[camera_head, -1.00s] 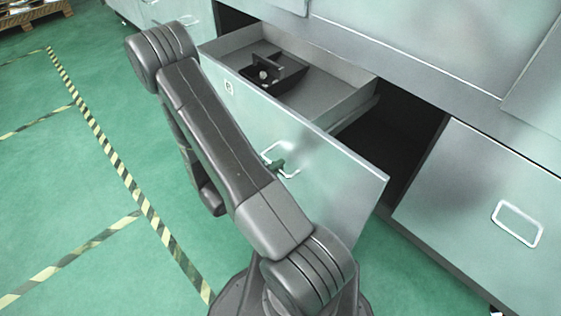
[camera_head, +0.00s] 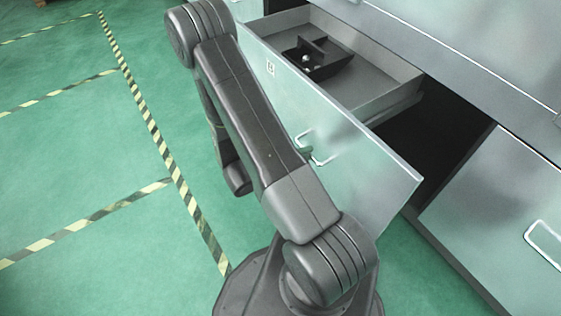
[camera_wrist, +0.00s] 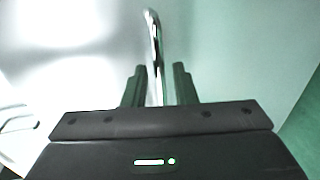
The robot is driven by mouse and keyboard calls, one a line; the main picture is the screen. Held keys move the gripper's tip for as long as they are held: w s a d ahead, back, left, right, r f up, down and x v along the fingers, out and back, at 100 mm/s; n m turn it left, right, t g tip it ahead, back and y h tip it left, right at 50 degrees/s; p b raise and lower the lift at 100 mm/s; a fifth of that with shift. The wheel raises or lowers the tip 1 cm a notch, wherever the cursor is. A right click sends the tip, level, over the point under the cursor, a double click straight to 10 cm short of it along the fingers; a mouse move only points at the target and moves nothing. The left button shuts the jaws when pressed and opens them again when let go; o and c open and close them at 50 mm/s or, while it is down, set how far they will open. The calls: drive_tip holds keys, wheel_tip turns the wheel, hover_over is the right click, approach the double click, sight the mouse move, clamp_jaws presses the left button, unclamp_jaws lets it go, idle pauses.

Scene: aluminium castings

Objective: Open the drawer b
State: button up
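The pulled-out drawer (camera_head: 345,125) is in the head view, its grey inside showing. A small label (camera_head: 270,68) is on its front, too small to read surely; I take it as drawer b. Its metal handle (camera_head: 320,161) is on the front, partly behind my arm. In the wrist view the handle (camera_wrist: 155,50) runs between the two dark green fingers of my gripper (camera_wrist: 159,86). In the head view my gripper (camera_head: 304,153) is mostly hidden by my arm.
A black holder (camera_head: 318,60) lies in the drawer. A dark opening shows behind the drawer front. A closed front with a handle (camera_head: 545,245) is at the right. The green floor with striped tape (camera_head: 165,150) is clear at the left.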

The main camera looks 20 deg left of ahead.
drive_tip(key=p+v, duration=0.2)
drive_tip(key=v, duration=0.9)
drive_tip(key=shift+s+a, duration=0.2)
drive_tip(key=shift+s, duration=0.1)
drive_tip(key=b+x, duration=0.2)
drive_tip(key=x, duration=1.2)
drive_tip(key=shift+r+b, duration=0.1)
drive_tip(key=shift+b, duration=0.3)
drive_tip(key=shift+s, duration=0.1)
